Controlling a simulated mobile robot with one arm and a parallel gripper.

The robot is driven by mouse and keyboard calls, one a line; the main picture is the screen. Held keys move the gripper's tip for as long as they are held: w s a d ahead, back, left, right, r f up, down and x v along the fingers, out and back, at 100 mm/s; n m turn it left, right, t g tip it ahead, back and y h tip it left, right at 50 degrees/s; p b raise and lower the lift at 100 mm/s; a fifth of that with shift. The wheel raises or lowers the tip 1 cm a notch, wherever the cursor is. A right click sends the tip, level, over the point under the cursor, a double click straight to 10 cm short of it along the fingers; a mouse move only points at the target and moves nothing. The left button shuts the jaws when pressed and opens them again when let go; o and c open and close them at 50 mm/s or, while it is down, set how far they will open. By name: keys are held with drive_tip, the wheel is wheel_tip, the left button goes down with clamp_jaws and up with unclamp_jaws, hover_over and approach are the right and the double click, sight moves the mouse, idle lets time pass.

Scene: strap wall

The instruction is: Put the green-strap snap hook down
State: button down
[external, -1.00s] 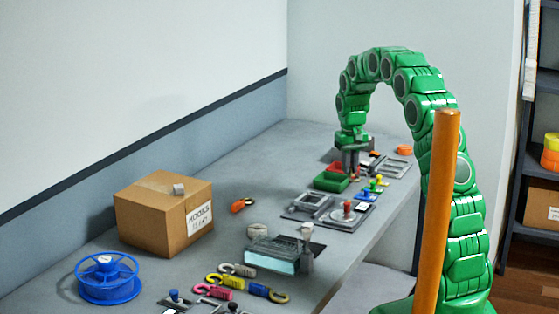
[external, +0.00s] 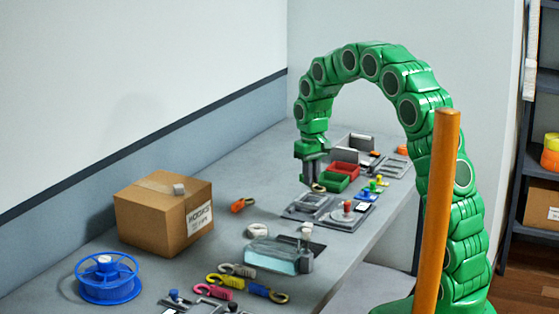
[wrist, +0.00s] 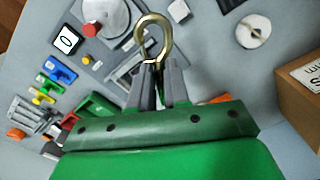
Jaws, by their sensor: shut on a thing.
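The snap hook (wrist: 153,28) shows in the wrist view as a brass-coloured open hook sticking out beyond my fingertips. My gripper (wrist: 161,70) is shut on its base; the strap part is mostly hidden between the fingers, so its colour is hard to make out. In the external view my gripper (external: 311,176) points down, with the hook (external: 318,188) small at its tips, above the bench. It appears just left of the green bin (external: 334,184). Whether the hook touches anything below is unclear.
A red bin (external: 345,169) adjoins the green bin. Grey fixtures (external: 308,204) and a red-knobbed disc (external: 346,212) lie in front. A cardboard box (external: 150,225), an orange hook (external: 242,205) and a clear case (external: 275,258) stand left. Bench between box and bins is largely bare.

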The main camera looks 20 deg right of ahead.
drive_tip(key=s+a+r+n, duration=0.2)
drive_tip(key=s+a+n, duration=0.4)
drive_tip(key=s+a, duration=1.25)
drive_tip(key=w+a+f, duration=0.2)
drive_tip(key=w+f, duration=0.1)
drive_tip(key=w+a+f, duration=0.2)
drive_tip(key=w+f, duration=0.1)
drive_tip(key=w, duration=0.1)
drive_tip(key=w+a+f, duration=0.3)
drive_tip(key=shift+w+f, duration=0.2)
drive_tip(key=shift+w+a+f, duration=0.2)
drive_tip(key=shift+w+f, duration=0.1)
drive_tip(key=shift+f, duration=1.75)
drive_tip(key=shift+f, duration=0.1)
drive_tip(key=c, duration=1.1)
unclamp_jaws()
